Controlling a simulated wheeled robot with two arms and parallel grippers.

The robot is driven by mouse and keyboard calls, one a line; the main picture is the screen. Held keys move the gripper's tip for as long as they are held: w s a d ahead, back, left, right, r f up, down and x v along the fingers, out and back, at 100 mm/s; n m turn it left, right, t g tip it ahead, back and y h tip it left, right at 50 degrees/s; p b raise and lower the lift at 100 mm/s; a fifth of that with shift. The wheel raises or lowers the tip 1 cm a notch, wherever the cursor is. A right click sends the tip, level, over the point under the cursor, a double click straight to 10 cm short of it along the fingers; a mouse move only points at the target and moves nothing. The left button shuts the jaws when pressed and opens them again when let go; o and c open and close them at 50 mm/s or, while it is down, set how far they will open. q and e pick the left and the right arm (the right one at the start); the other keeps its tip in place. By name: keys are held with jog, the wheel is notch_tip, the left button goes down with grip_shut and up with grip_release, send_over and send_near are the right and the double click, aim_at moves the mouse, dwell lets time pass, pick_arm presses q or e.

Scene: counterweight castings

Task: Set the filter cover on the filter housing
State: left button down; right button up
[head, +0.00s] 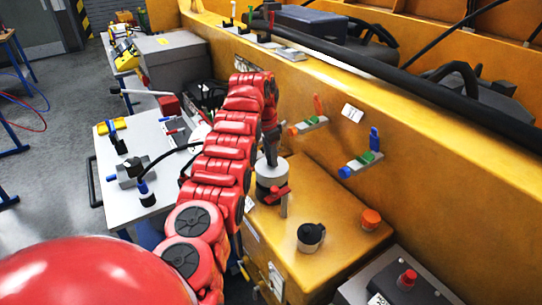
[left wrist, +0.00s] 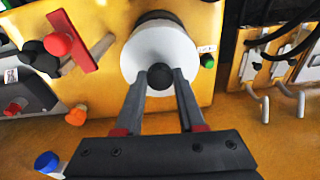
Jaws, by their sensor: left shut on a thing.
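The filter cover is a pale round disc with a black knob, seen in the head view (head: 272,174) and in the left wrist view (left wrist: 143,55). My left gripper (head: 270,158) is shut on the knob, with both fingertips at its sides in the left wrist view (left wrist: 161,78). What looks like the filter housing (left wrist: 157,17) is a dark round body on the yellow box, mostly hidden behind the cover. The cover is over or against it; I cannot tell whether they touch. My right gripper is not in view.
A red valve handle (head: 277,194) stands close beside the cover. The yellow box (head: 345,205) also bears a black cap (head: 311,234) and an orange cap (head: 370,218). The yellow wall carries two small coloured valve racks. A white table (head: 120,190) stands left.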

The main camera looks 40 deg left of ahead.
aim_at(265, 168)
pick_arm(q)
jog(key=shift+f+b, duration=0.5)
jog(key=shift+f, duration=0.3)
jog(key=shift+c, duration=2.1)
grip_release()
jog(key=shift+r, duration=0.55)
notch_tip(265, 168, up, 16)
jog(key=s+p, duration=0.2)
jog(key=p, duration=0.6)
jog(key=shift+a+r, duration=0.15)
jog(key=shift+a, duration=0.3)
